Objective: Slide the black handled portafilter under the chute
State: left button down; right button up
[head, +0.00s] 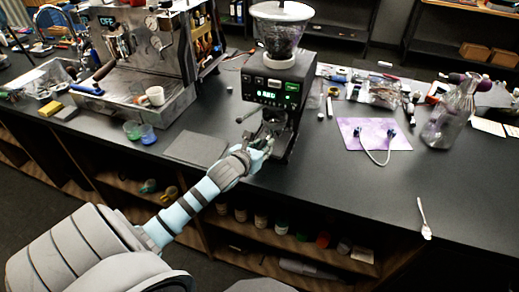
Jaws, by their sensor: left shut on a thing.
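The coffee grinder (278,80) stands on the dark counter, with a clear bean hopper on top and a lit green display. Its chute is at the front, below the display, and is too small and dark to make out clearly. My left gripper (262,143) is at the grinder's front, low over the counter, shut on the portafilter (272,121). The portafilter's metal basket shows just beyond the fingers, in the space below the display. Its handle is mostly hidden by the gripper. I cannot tell whether the basket touches the grinder. My right gripper is not in view.
An espresso machine (140,52) with a white cup (155,96) stands at left. A dark mat (196,149) lies left of my gripper. At right are a purple cloth (372,133), a glass jug (447,115) and a spoon (424,217). The right front counter is mostly clear.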

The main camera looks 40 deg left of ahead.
pick_arm(q)
jog(key=shift+w+f, duration=0.3)
jog(key=c, duration=1.4)
grip_release()
jog(key=shift+s+r, duration=0.1)
jog(key=shift+s, duration=0.05)
jog(key=shift+o, duration=0.8)
jog(key=shift+d, duration=0.15)
jog(key=v, duration=1.2)
